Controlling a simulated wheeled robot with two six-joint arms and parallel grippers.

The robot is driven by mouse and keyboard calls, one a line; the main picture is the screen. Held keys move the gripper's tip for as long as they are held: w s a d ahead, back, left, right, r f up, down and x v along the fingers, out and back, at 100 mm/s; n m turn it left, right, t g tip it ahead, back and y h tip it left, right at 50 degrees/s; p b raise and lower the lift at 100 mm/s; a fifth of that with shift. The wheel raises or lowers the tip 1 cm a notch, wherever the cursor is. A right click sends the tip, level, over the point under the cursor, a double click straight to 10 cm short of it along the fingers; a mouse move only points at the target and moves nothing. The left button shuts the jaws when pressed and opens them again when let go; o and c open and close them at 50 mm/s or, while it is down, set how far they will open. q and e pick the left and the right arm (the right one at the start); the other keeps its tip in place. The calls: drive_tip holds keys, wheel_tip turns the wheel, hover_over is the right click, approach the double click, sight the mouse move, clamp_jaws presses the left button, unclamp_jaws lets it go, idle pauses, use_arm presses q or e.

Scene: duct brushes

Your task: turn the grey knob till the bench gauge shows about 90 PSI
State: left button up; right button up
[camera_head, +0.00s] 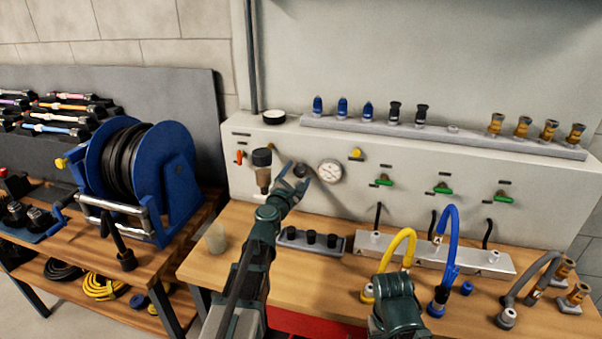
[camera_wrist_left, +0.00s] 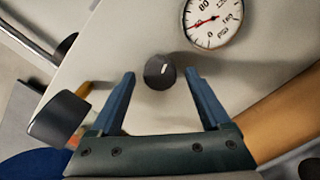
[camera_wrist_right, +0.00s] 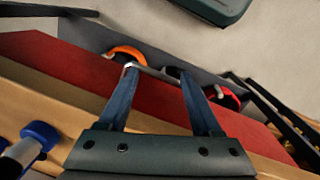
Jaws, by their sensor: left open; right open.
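The grey knob (camera_wrist_left: 160,72) is a dark round knob with a white mark, on the pale panel, in the left wrist view. It also shows in the head view (camera_head: 300,171). My left gripper (camera_wrist_left: 160,78) is open, its two blue fingers on either side of the knob with gaps; the knob looks ungripped. The bench gauge (camera_head: 330,171) is a white round dial right of the knob. In the left wrist view the dial (camera_wrist_left: 213,20) is partly cut off; its red needle lies below the 80 mark, exact reading unclear. My right gripper (camera_wrist_right: 158,75) is open and empty.
A grey block with black sockets (camera_head: 310,240) is below. Orange and red rings (camera_wrist_right: 128,54) lie near my right gripper.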

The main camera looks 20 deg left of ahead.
use_arm(q)
drive_tip(key=shift+w, duration=0.55)
clamp_jaws()
